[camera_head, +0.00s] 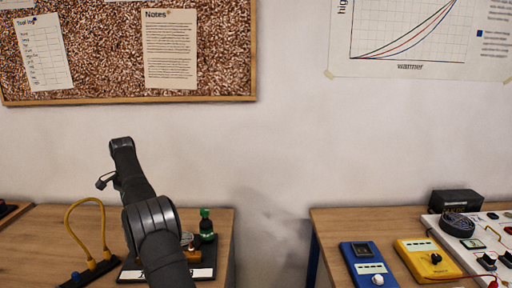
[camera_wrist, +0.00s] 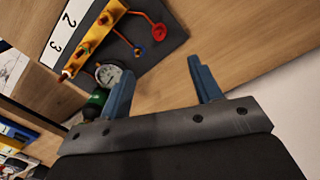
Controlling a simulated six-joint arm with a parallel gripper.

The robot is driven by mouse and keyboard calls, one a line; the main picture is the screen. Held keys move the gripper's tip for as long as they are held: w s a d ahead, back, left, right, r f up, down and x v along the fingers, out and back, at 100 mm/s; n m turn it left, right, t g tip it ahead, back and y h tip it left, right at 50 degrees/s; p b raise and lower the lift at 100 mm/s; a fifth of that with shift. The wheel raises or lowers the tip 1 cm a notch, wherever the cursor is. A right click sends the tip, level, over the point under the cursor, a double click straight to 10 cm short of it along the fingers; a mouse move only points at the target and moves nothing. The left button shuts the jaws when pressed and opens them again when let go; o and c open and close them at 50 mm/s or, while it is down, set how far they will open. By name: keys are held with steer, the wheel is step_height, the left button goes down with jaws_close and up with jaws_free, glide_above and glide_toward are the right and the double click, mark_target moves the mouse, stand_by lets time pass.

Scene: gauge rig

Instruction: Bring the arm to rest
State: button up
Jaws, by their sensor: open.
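My arm (camera_head: 158,245) rises dark grey from the bottom of the head view, in front of the left bench. My gripper (camera_wrist: 156,68) shows in the wrist view as two blue fingers spread apart, with nothing between them. I cannot make out its fingers in the head view. Beyond the fingers in the wrist view is a dark board (camera_wrist: 168,45) with a yellow block (camera_wrist: 92,40), a round gauge (camera_wrist: 108,74) and a red knob (camera_wrist: 159,30). A green bottle (camera_wrist: 92,103) is partly hidden beside the left finger; it also shows in the head view (camera_head: 206,226).
A yellow hose (camera_head: 70,215) arches over the left bench (camera_head: 35,238). The right bench (camera_head: 335,226) holds a blue meter (camera_head: 362,252), a yellow meter (camera_head: 415,248), a black box (camera_head: 456,198) and a white panel (camera_head: 440,225). A gap separates the benches.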

step_height(320, 180, down, 13)
steer(key=shift+s+f, duration=0.1)
steer(key=shift+f, duration=0.1)
steer(key=n, duration=1.2)
steer(key=shift+n, duration=0.4)
stand_by(0.5)
stand_by(0.4)
